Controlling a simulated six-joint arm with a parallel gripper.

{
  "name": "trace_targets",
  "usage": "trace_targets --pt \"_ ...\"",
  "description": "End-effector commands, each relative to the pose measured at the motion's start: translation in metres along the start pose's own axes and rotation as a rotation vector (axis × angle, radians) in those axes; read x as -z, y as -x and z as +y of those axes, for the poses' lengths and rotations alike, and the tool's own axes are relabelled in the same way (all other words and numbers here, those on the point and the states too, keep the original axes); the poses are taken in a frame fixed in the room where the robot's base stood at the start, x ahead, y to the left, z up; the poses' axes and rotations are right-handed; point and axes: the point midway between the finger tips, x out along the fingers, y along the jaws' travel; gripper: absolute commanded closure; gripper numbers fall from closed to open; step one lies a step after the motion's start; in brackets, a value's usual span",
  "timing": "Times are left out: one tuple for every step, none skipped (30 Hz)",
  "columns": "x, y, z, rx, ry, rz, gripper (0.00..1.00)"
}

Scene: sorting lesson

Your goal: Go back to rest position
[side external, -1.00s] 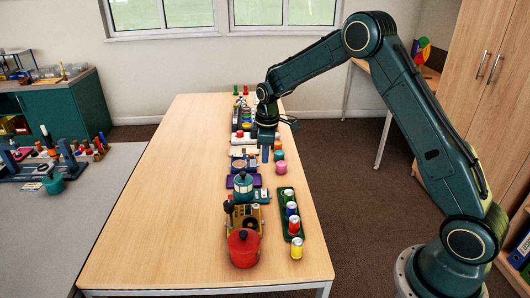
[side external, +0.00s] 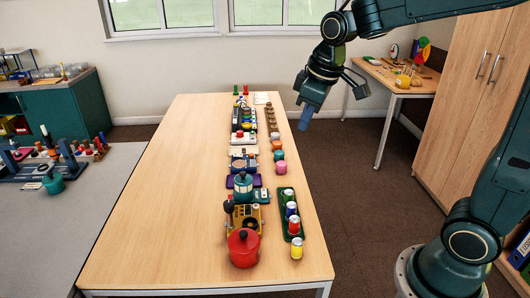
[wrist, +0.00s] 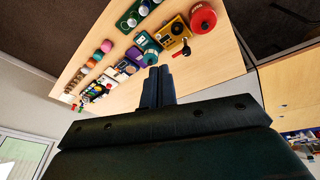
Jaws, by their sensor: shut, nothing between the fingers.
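My gripper (side external: 306,117) is raised in the air to the right of the long wooden table (side external: 140,230), over the dark floor in the side view. Its fingers are together and hold nothing. In the wrist view the shut fingers (wrist: 158,86) point toward the tabletop (wrist: 225,62), with the sorting objects beyond them. A red lidded pot (side external: 243,250) stands at the near end of the table. Beside it a green tray (side external: 284,210) holds several small cans, and a yellow can (side external: 297,249) stands at the tray's near end.
A row of items runs along the table, including a teal pot (side external: 243,183), a pink pot (side external: 281,168) and a wooden strip (side external: 272,122). A tall wooden cabinet (side external: 478,100) and a side table (side external: 390,78) stand to the right. The table's left half is clear.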

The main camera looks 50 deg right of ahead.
Motion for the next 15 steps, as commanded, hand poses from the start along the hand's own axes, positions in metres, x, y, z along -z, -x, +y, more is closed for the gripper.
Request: trace_targets --pt "-0.008 0.009 -0.005 -0.004 -0.015 0.015 1.00" --pt "-0.013 0.013 -0.008 -0.006 -0.026 0.021 1.00" --pt "-0.019 0.019 -0.012 -0.008 -0.040 0.030 1.00" --pt "-0.024 0.023 -0.015 -0.010 -0.052 0.037 1.00" --pt "-0.029 0.026 -0.018 -0.011 -0.062 0.043 1.00" --pt "-0.036 0.031 -0.021 -0.013 -0.077 0.053 1.00" --pt "-0.041 0.035 -0.024 -0.014 -0.087 0.060 1.00" --pt "-0.046 0.038 -0.027 -0.015 -0.098 0.066 1.00" --pt "-0.053 0.042 -0.031 -0.016 -0.112 0.075 1.00" --pt "-0.058 0.044 -0.034 -0.016 -0.123 0.082 1.00" --pt "-0.063 0.047 -0.036 -0.017 -0.134 0.089 1.00" --pt "-0.070 0.050 -0.040 -0.018 -0.149 0.098 1.00" --pt "-0.076 0.052 -0.043 -0.018 -0.160 0.105 1.00" --pt "-0.081 0.054 -0.045 -0.018 -0.170 0.111 1.00" --pt "-0.088 0.056 -0.049 -0.019 -0.185 0.120 1.00"
